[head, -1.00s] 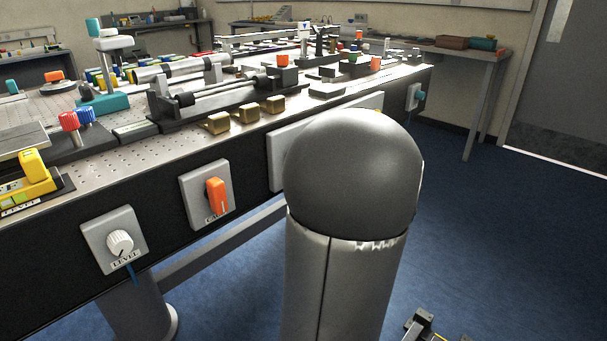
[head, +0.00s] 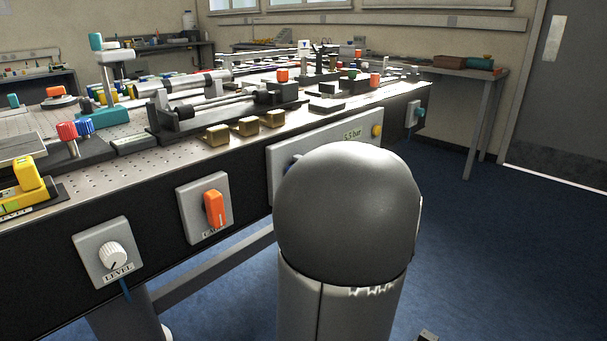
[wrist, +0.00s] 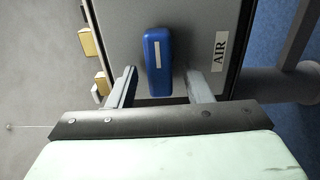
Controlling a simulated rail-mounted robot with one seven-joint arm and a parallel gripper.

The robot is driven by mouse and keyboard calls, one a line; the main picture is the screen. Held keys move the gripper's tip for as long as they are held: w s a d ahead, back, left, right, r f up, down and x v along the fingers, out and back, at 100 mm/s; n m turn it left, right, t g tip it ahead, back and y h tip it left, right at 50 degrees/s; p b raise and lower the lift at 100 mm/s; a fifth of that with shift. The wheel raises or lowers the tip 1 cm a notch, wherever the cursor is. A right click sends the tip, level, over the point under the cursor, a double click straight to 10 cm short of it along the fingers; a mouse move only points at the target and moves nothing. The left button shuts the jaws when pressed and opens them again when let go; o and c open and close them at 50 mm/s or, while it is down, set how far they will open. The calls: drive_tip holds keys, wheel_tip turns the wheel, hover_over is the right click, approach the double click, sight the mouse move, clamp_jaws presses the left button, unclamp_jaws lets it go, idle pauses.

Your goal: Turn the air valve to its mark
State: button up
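The air valve's blue handle (wrist: 158,62) shows in the wrist view, with a white stripe along it. My gripper (wrist: 163,74) is open, with one finger on each side of the handle and a visible gap on both sides. How deep the fingers reach around it is hard to tell. In the head view the panel (head: 318,140) is partly behind my arm, and only a sliver of blue shows at the arm's edge. I cannot make out the valve's mark.
Left of the panel are an orange-handled switch (head: 214,208) and a white LEVEL knob (head: 113,256) on the table's front. A yellow button (head: 377,130) and a "5.3 bar" label (head: 352,134) are on the panel. Brass blocks (head: 248,126) line the table edge. Floor at right is clear.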

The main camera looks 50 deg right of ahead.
drive_tip(key=s+a+p, duration=0.1)
drive_tip(key=s+p, duration=0.1)
drive_tip(key=s, duration=1.5)
drive_tip(key=shift+s+a+p, duration=0.15)
drive_tip(key=shift+a+p, duration=0.15)
drive_tip(key=shift+a, duration=0.1)
